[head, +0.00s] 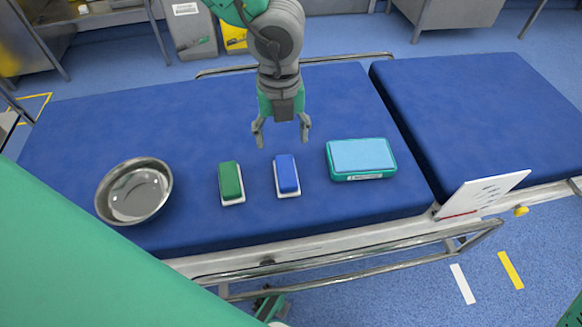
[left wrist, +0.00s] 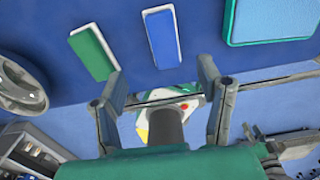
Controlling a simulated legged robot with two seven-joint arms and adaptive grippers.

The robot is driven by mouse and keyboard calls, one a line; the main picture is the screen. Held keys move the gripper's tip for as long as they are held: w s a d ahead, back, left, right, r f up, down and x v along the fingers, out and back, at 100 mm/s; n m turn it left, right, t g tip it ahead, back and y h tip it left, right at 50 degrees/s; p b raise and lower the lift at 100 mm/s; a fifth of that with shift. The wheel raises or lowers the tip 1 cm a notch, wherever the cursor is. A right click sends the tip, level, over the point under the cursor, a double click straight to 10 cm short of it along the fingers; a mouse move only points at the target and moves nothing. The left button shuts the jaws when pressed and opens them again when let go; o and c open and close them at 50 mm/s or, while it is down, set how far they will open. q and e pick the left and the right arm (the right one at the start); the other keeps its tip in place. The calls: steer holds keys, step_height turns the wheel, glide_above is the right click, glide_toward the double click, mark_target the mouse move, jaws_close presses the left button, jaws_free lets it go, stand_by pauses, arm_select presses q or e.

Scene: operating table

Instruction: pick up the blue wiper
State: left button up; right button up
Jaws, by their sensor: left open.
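The blue wiper (head: 287,174) lies on the blue operating table, a blue block on a white base. It also shows in the left wrist view (left wrist: 162,38), ahead of and between the fingers. My left gripper (head: 282,137) is open and empty, with its fingers apart. In the head view it is just above the blue wiper in the picture, not touching it. In the left wrist view my left gripper (left wrist: 162,78) shows both fingers with nothing between them. My right gripper is not in view.
A green wiper (head: 231,182) lies left of the blue one. A round metal bowl (head: 118,213) stands further left. A teal box with a light blue top (head: 361,157) lies to the right. The blue table (head: 100,125) has bare room behind these; a metal rail (head: 350,267) runs along its front.

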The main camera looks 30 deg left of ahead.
arm_select(q)
steer(key=b, duration=0.2)
glide_above(287, 171)
steer(key=a, duration=0.1)
step_height(287, 171, down, 5)
steer(key=shift+a+f, duration=0.1)
steer(key=shift+f, duration=0.1)
steer(key=shift+w+d+f, duration=0.1)
steer(key=shift+d+f, duration=0.45)
steer(key=shift+d, duration=0.05)
steer(key=f+b, duration=0.2)
steer(key=f, duration=0.1)
steer(key=f+b, duration=0.1)
steer(key=shift+a+f, duration=0.3)
steer(key=shift+f, duration=0.1)
steer(key=shift+a+f, duration=0.1)
steer(key=shift+f, duration=0.05)
steer(key=shift+d, duration=0.2)
steer(key=shift+d+r, duration=0.2)
steer(key=c, duration=1.2)
